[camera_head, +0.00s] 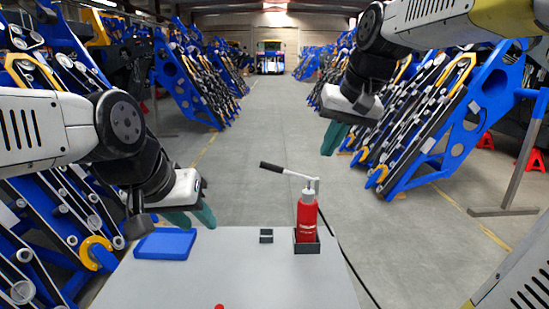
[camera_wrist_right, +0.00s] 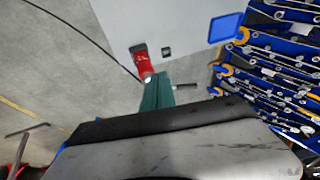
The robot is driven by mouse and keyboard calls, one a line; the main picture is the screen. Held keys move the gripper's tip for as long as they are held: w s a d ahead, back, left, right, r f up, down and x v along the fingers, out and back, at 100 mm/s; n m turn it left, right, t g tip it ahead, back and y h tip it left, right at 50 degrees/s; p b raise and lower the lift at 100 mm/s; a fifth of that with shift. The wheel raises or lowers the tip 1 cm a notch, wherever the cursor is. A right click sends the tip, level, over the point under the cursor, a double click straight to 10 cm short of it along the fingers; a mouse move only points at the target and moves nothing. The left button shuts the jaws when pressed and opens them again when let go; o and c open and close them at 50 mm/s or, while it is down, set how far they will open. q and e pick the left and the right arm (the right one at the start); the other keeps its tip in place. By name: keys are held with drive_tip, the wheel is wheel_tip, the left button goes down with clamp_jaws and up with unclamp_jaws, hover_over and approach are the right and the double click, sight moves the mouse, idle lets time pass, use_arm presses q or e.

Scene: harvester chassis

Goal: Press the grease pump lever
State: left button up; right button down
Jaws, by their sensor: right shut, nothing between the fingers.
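The grease pump (camera_head: 307,222) is a red cylinder standing upright in a dark square holder (camera_head: 307,248) at the table's right far edge. Its lever (camera_head: 272,167) has a black handle reaching left from a silver rod at the top. My right gripper (camera_head: 333,140) has teal fingers, shut and empty, above and right of the lever, apart from it in the head view. The right wrist view shows the pump (camera_wrist_right: 142,60) beyond the fingers (camera_wrist_right: 157,92), which partly cover the lever (camera_wrist_right: 184,86). My left gripper (camera_head: 193,218) is open and empty near the blue tray.
The grey table (camera_head: 230,275) bears a blue tray (camera_head: 165,244) at left, a small dark block (camera_head: 266,236) and a red spot (camera_head: 219,306) at the front edge. Blue machine frames (camera_head: 425,125) line both sides. The floor aisle beyond the table is clear.

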drive_tip(key=w+a+r+g, duration=0.1)
drive_tip(key=w+a+r, duration=0.2)
drive_tip(key=w, duration=0.8)
drive_tip(key=g+y, duration=0.1)
drive_tip(key=g, duration=0.1)
hover_over(274, 167)
drive_tip(key=s+d, duration=0.2)
drive_tip(key=d, duration=0.3)
drive_tip(key=shift+s+f, duration=0.2)
drive_tip(key=shift+f, duration=0.85)
drive_tip(key=shift+a+f, duration=0.1)
drive_tip(key=x, duration=1.3)
drive_tip(key=shift+w+a+f, duration=0.25)
drive_tip(key=shift+w+f, duration=0.05)
drive_tip(key=shift+w, duration=0.05)
drive_tip(key=shift+a+f, duration=0.1)
